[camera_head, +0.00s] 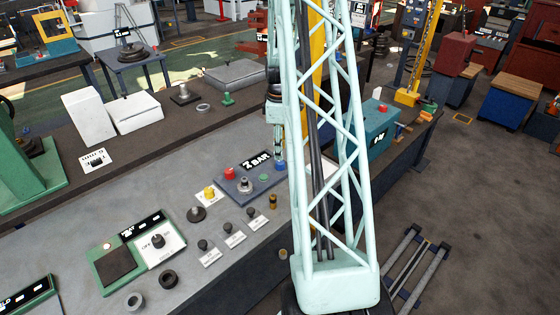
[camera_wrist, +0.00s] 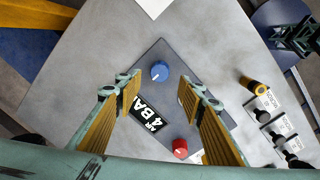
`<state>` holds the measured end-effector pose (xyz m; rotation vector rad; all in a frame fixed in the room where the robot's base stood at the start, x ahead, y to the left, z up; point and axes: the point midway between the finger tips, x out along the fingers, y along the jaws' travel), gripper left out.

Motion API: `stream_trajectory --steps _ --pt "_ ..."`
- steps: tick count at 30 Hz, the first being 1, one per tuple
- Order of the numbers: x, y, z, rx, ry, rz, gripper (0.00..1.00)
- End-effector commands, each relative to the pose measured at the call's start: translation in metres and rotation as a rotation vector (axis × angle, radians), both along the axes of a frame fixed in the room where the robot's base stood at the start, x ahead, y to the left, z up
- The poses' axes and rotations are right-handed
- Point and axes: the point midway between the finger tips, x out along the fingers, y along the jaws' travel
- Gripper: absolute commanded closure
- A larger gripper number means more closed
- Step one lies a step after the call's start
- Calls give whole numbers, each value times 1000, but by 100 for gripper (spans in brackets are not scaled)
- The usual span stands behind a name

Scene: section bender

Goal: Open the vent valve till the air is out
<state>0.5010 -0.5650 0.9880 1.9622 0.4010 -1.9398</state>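A dark panel (camera_head: 240,186) on the grey bench carries a red knob (camera_head: 230,174), a blue knob (camera_head: 281,165), a grey round fitting (camera_head: 245,185), a small green button (camera_head: 263,177) and a pressure display (camera_head: 256,160) in BAR; its digit is hard to read. I cannot tell which knob is the vent valve. My gripper (camera_head: 279,142) points down just above the blue knob. In the wrist view, my gripper (camera_wrist: 158,95) is open, its yellow-padded fingers apart with nothing between them. The blue knob (camera_wrist: 159,71) shows beyond the fingertips, and the red knob (camera_wrist: 180,148) lies near the right finger.
Small labelled knobs (camera_head: 228,228) and a yellow-and-black cylinder (camera_wrist: 253,86) stand beside the panel. A yellow button (camera_head: 210,192) sits left of it. A teal box (camera_head: 372,135) with a red button stands to the right. The bench between the fixtures is mostly clear.

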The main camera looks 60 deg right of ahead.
Motion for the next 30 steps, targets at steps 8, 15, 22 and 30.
stream_trajectory --steps 8,15,22,30 --pt "0 -1 -31 2 1 0 64" --pt "1 -2 -53 1 0 0 64" --pt "1 -3 -64 0 0 0 64" --pt "1 -3 -66 0 0 0 64"
